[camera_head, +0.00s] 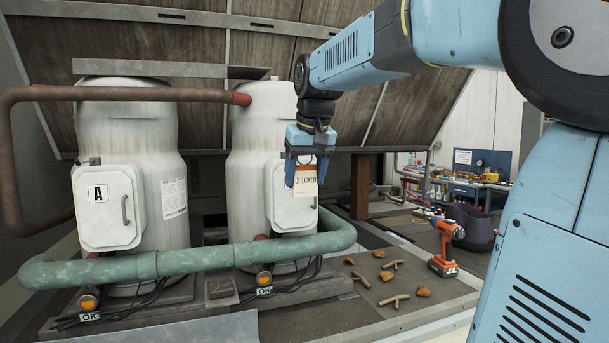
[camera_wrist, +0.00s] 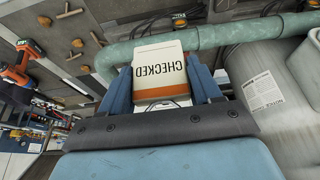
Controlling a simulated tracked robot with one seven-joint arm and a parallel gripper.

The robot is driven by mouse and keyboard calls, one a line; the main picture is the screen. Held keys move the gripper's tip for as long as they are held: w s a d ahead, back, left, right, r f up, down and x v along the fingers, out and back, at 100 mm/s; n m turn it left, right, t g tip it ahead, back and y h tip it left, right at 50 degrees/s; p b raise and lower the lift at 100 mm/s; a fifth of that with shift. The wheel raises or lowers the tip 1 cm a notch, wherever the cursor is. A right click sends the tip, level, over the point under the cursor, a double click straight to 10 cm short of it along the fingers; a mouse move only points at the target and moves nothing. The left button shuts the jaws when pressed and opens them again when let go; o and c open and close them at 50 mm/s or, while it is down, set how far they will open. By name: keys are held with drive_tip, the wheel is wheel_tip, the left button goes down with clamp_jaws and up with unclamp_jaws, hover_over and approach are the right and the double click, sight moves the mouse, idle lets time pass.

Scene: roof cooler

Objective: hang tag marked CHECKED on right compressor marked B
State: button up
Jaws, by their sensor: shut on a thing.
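The tag marked CHECKED (camera_head: 305,181) is a cream card with an orange band. My gripper (camera_head: 305,172) is shut on it and holds it in front of the right compressor (camera_head: 255,130). The tag also shows in the wrist view (camera_wrist: 160,68), upside down between the two blue fingers. The right compressor is a white cylinder with a white box door (camera_head: 282,210) on its front. My gripper and the tag cover the door's upper right part, so any letter or hook there is hidden. I cannot tell whether the tag touches the door.
The left compressor (camera_head: 150,150) has a door marked A (camera_head: 99,194). A green pipe (camera_head: 190,261) crosses low in front of both. A rusty pipe (camera_head: 120,94) runs above.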

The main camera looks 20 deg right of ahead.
drive_tip(key=w+f, duration=0.1)
drive_tip(key=w, duration=0.7)
drive_tip(key=shift+w, duration=0.25)
idle(0.9)
drive_tip(key=shift+f, duration=0.9)
idle(0.9)
drive_tip(key=shift+s, duration=0.1)
idle(0.3)
drive_tip(key=shift+s+r, duration=0.1)
drive_tip(key=shift+s, duration=0.8)
drive_tip(key=shift+s+r, duration=0.1)
drive_tip(key=shift+s, duration=0.45)
drive_tip(key=c, duration=0.5)
drive_tip(key=shift+s+r, duration=0.25)
drive_tip(key=shift+s, duration=0.85)
drive_tip(key=shift+s+r, duration=0.25)
drive_tip(key=shift+s, duration=0.8)
drive_tip(key=shift+c, duration=0.2)
drive_tip(key=shift+s, duration=0.55)
